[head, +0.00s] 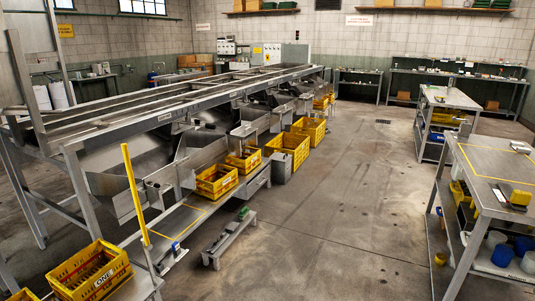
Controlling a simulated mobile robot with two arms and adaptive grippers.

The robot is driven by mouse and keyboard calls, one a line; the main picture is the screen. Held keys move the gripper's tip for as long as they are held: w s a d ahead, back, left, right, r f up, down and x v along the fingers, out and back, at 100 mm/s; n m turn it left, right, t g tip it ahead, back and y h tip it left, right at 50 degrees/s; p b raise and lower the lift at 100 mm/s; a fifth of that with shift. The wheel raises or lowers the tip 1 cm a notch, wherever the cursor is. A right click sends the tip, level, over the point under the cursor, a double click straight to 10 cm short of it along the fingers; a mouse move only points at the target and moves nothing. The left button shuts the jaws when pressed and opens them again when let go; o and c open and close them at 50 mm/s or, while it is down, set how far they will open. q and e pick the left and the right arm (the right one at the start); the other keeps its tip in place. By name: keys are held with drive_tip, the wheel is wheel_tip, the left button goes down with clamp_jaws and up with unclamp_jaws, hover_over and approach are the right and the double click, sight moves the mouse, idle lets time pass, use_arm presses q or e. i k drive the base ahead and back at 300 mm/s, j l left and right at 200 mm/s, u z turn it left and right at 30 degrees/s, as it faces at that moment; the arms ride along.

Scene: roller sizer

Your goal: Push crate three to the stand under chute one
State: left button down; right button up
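Several yellow crates stand along the right side of the long grey sizer (170,103). The nearest crate (103,288), at the lower left, has a label that seems to read ONE. A yellow crate (216,192) and a smaller-looking one (243,166) sit further along under the chutes. A larger yellow crate (297,157) and others follow behind. Their labels are too small to read, so I cannot tell which is crate three. A bare grey stand (178,222) with a yellow outline lies between the nearest crate and the following one. Neither of my grippers is in view.
A yellow post (135,195) rises beside the outlined stand. A low grey step (229,238) stands on the floor nearby. Grey workbenches (490,170) with containers line the right. The concrete floor (335,210) between them is clear.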

sight(220, 183)
drive_tip(key=i, duration=1.9)
drive_tip(key=i+l+u, duration=0.1)
drive_tip(key=i, duration=0.8)
drive_tip(key=i+l, duration=0.1)
drive_tip(key=i, duration=0.85)
drive_tip(key=i+l, duration=0.1)
drive_tip(key=i, duration=0.85)
drive_tip(key=j+u, duration=0.05)
